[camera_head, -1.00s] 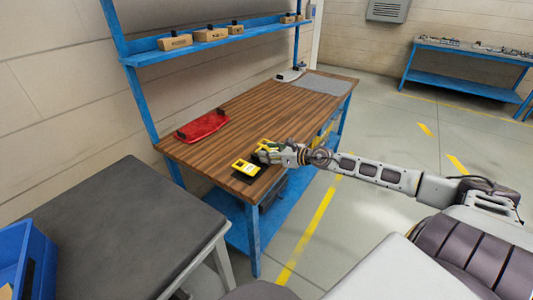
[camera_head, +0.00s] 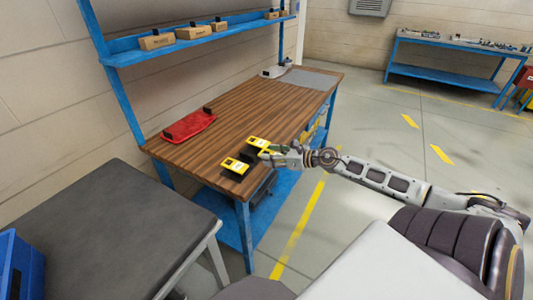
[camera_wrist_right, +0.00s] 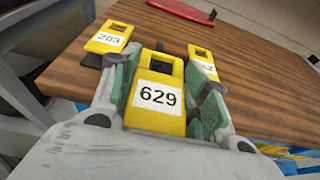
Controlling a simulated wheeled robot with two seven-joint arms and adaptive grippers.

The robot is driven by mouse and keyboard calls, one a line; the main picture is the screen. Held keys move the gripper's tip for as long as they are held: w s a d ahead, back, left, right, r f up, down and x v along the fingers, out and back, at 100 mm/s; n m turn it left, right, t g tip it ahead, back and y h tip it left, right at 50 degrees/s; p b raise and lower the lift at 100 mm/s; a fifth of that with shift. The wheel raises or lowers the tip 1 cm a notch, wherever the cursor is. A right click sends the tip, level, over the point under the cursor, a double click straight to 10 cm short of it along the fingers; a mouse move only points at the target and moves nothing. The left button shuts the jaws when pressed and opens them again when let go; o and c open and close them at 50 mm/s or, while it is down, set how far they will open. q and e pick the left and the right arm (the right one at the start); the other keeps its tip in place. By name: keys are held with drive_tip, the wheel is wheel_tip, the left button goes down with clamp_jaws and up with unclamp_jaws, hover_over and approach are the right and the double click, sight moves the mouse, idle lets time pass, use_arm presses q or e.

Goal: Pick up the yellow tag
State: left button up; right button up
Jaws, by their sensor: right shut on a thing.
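My right gripper (camera_head: 271,156) is at the near right edge of the wooden workbench. In the right wrist view the right gripper (camera_wrist_right: 163,84) is shut on a yellow tag (camera_wrist_right: 155,117) with a white label reading 629, held between its two green-grey fingers. A second yellow tag (camera_wrist_right: 109,37), labelled 203, lies on a dark block to the left. A third yellow tag (camera_wrist_right: 201,58) is behind the right finger, its label partly hidden. In the head view two tags show clearly, one nearer (camera_head: 235,166) and one farther (camera_head: 259,143). My left gripper is out of view.
The workbench (camera_head: 235,110) has a red item (camera_head: 189,126) at its left and a grey mat (camera_head: 310,79) at its far end. A shelf with several boxes (camera_head: 157,41) runs above. A dark-topped table (camera_head: 100,230) and a blue bin (camera_head: 20,268) are at lower left.

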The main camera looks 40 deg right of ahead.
drive_tip(key=s+d, duration=0.2)
drive_tip(key=s, duration=0.3)
drive_tip(key=shift+s+d, duration=0.2)
drive_tip(key=shift+s, duration=0.2)
idle(1.7)
idle(0.3)
